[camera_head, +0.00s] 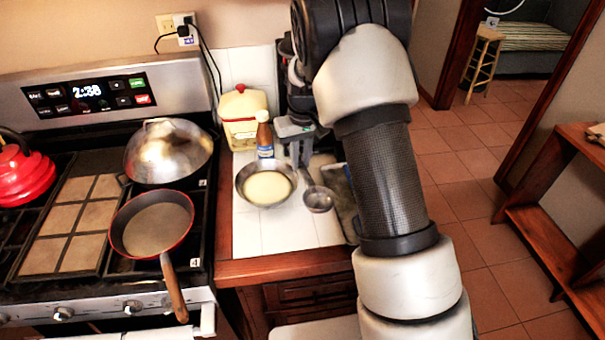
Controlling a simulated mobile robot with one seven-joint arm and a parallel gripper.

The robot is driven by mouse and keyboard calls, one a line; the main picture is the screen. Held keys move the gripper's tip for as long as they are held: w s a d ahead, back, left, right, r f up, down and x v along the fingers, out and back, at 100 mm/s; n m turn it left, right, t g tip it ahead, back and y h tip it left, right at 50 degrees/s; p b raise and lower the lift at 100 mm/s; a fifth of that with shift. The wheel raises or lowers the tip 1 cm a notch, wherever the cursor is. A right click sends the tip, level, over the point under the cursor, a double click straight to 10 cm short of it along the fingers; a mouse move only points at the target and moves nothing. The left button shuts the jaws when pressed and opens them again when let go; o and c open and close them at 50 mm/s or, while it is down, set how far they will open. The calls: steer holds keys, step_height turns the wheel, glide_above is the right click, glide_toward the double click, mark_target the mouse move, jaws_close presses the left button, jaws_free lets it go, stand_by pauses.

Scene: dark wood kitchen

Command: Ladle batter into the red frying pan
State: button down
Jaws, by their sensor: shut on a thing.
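The red frying pan (152,226) sits on the front right burner of the stove, its wooden handle pointing toward the front edge. A metal bowl (268,186) with pale yellow batter (268,188) stands on the white tiled counter to the right of the stove. My gripper (302,165) is just right of the bowl, pointing down, shut on the handle of a metal ladle (318,199). The ladle's cup is beside the bowl's right side, not over the batter. My arm covers the counter's right part. Whether the ladle's cup touches the counter is hard to tell.
A domed metal lid or wok (168,152) sits on the back right burner. A red kettle (22,175) stands at the left. Bare counter lies in front of the bowl.

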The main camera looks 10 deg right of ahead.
steer(key=w+a+r+n+t+y+b, duration=0.1)
steer(key=w+a+r+n+t+y, duration=0.1)
steer(key=w+a+r, duration=0.45)
steer(key=w+a+r+n+t+y+b, duration=0.1)
steer(key=w+a+r+n+t+y, duration=0.2)
steer(key=a, duration=0.6)
steer(key=shift+h, duration=0.6)
steer(key=f+b, duration=0.2)
steer(key=f, duration=0.1)
steer(key=s+f+b, duration=0.1)
steer(key=f+b, duration=0.1)
steer(key=f, duration=0.1)
steer(key=f+b, duration=0.2)
steer(key=f, duration=0.2)
steer(key=shift+s+d+f, duration=0.1)
steer(key=shift+s+d, duration=0.1)
steer(key=shift+d, duration=0.15)
steer(key=shift+s+r, duration=0.1)
steer(key=shift+r, duration=0.4)
step_height(320, 180, up, 10)
steer(key=w+a+g+p, duration=0.1)
steer(key=p, duration=1)
steer(key=shift+w+f+g+h, duration=0.25)
steer(key=shift+w+g+h, duration=0.05)
steer(key=shift+w+h, duration=0.1)
steer(key=shift+a, duration=0.15)
